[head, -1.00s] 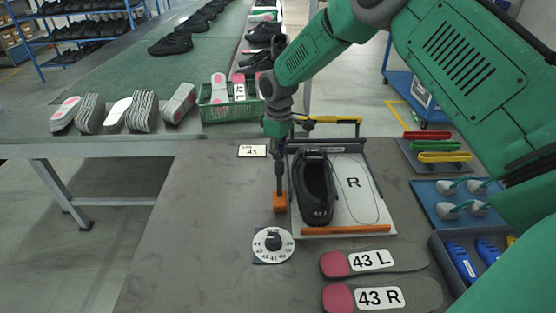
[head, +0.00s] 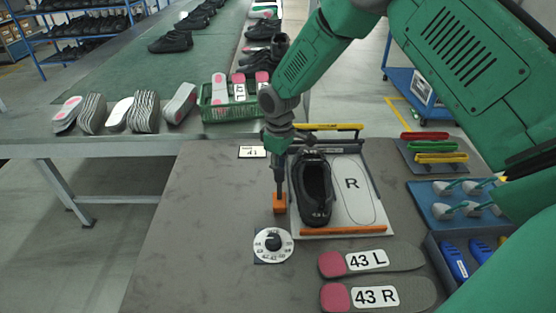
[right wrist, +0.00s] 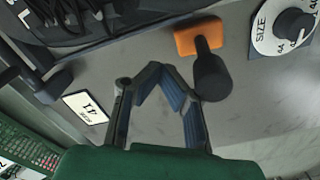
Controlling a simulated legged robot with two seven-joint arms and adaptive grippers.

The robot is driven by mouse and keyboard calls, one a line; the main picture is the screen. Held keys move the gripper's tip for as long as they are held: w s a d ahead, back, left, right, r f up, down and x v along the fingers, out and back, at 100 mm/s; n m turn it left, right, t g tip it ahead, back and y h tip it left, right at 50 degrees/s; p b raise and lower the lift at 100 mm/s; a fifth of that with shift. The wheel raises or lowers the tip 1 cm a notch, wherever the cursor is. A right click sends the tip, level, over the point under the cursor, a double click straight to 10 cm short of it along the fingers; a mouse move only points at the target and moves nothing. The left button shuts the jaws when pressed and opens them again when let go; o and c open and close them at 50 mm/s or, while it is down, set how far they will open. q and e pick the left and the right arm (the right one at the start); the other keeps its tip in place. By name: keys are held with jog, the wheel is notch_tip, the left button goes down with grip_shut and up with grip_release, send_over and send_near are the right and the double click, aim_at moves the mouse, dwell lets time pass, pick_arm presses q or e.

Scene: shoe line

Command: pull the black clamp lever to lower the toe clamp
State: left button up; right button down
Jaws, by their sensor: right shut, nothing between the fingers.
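The black clamp lever (head: 279,185) rises from an orange base (head: 279,205) to the left of the shoe fixture; its round black end also shows in the right wrist view (right wrist: 212,78). My right gripper (right wrist: 158,72) is shut and empty, close beside the lever's end; contact cannot be told. In the head view the right gripper hangs over the lever and partly hides it. The toe clamp, with a yellow bar (head: 333,127), stands across the fixture's back end, above the black shoe's far end. The black shoe (head: 316,190) lies on the white fixture plate (head: 384,229). My left gripper is out of view.
A size dial (head: 272,245) is in front of the lever. A small size card (head: 252,152) lies behind it. Insoles 43 L (head: 405,258) and 43 R (head: 412,295) lie in front of the fixture. Racks and trays fill the right side. The table's left part is bare.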

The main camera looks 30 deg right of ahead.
aim_at(279, 170)
jog(key=shift+s+a+p, duration=0.35)
jog(key=shift+s+a, duration=0.05)
jog(key=shift+s, duration=0.25)
jog(key=shift+s+a+p, duration=0.35)
jog(key=shift+s+a, duration=0.05)
jog(key=shift+s, duration=0.3)
jog(key=shift+s+a+p, duration=0.35)
jog(key=shift+s+a, duration=0.05)
jog(key=shift+s, duration=0.25)
jog(key=shift+w, duration=0.15)
jog(key=shift+w+d, duration=0.4)
jog(key=shift+w, duration=0.15)
jog(key=shift+r+p, duration=3.85)
jog(key=shift+r, duration=0.75)
